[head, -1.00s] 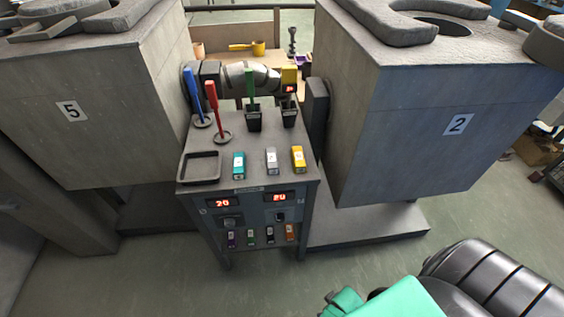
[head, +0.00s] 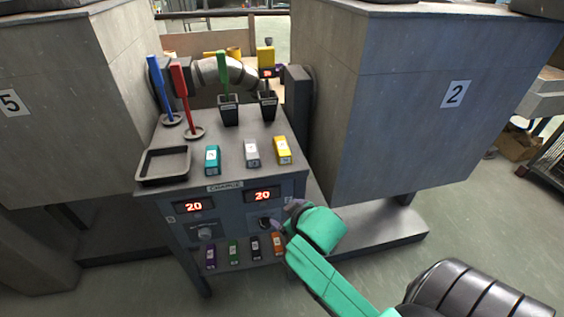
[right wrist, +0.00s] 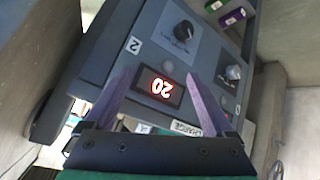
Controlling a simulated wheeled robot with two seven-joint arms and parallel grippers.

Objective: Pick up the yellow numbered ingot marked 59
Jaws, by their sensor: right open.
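A yellow ingot (head: 282,150) with a white label lies on top of the grey console, right of a silver ingot (head: 251,152) and a teal ingot (head: 212,159). The numbers on their labels are too small to read. My right gripper (head: 284,214) is open and empty in front of the console's front panel, below and apart from the yellow ingot. In the right wrist view its two purple fingers (right wrist: 158,85) stand apart, with the red "20" display visible between them. My left gripper is not in view.
The console (head: 225,200) has a dark tray (head: 163,164) at its left, upright blue, red and green tools (head: 179,92) behind, and several small coloured blocks (head: 233,250) low on its front. Large grey furnace blocks marked 5 (head: 60,110) and 2 (head: 400,100) flank it.

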